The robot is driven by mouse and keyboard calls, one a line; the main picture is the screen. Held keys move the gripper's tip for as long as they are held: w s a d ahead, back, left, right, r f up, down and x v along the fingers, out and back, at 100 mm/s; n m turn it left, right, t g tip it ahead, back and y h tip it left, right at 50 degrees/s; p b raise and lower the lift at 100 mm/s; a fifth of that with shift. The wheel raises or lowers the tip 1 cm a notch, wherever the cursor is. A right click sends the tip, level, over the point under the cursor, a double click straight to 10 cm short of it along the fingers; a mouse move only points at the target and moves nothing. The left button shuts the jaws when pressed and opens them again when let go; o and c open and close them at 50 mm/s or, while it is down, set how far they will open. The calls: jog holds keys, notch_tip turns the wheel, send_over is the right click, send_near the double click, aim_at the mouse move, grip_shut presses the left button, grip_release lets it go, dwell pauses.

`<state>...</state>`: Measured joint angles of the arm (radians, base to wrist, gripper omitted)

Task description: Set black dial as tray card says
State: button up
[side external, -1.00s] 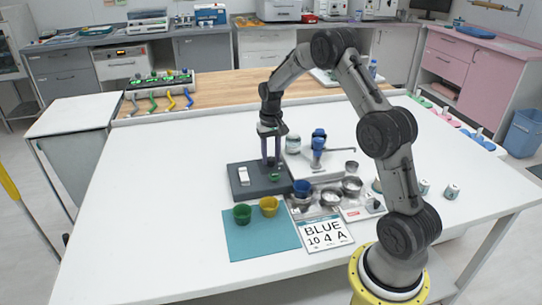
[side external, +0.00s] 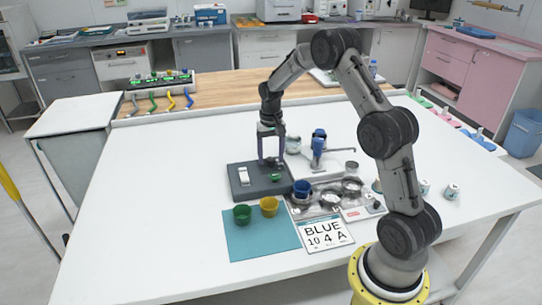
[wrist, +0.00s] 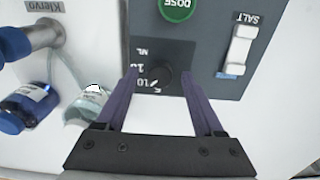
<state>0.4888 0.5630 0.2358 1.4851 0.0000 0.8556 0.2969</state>
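The black dial (wrist: 159,80) sits on the dark dosing panel (wrist: 215,88), which is a low box (side external: 240,193) in the side view. A small white mark on the dial points to the lower left in the wrist view, near partly hidden printed numbers. My gripper (wrist: 160,76) is open, with one purple finger on each side of the dial; contact cannot be told. In the side view my gripper (side external: 272,163) is over the back right of the box. The card (side external: 325,234) reads "BLUE 10 4 A" and lies in front of the metal tray (side external: 313,212).
A green button (wrist: 177,8) and a white SALT switch (wrist: 238,50) are on the panel. A tap (wrist: 40,35) and bottles (wrist: 27,107) stand beside it. Blue (side external: 301,188), green (side external: 242,214) and yellow (side external: 269,206) cups stand in front.

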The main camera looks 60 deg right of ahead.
aim_at(271, 159)
notch_tip(271, 159, up, 14)
dwell(0.7)
jog(key=shift+f, duration=0.1)
jog(key=s+a+r+n+t, duration=0.2)
jog(key=s+a+r, duration=0.2)
jog(key=a+r, duration=0.35)
jog(key=s+a+r+n+t, duration=0.1)
jog(key=s+a+r+n, duration=0.1)
jog(key=s+a+r, duration=0.4)
jog(key=s+a+n+t, duration=0.2)
jog(key=s+a, duration=0.6)
jog(key=s, duration=0.2)
jog(key=s+a+f+n, duration=0.1)
jog(key=s+f+n, duration=0.2)
jog(key=s+f, duration=0.4)
jog(key=shift+a+f+t, duration=0.25)
jog(key=shift+f+t, duration=0.05)
jog(key=shift+f, duration=0.05)
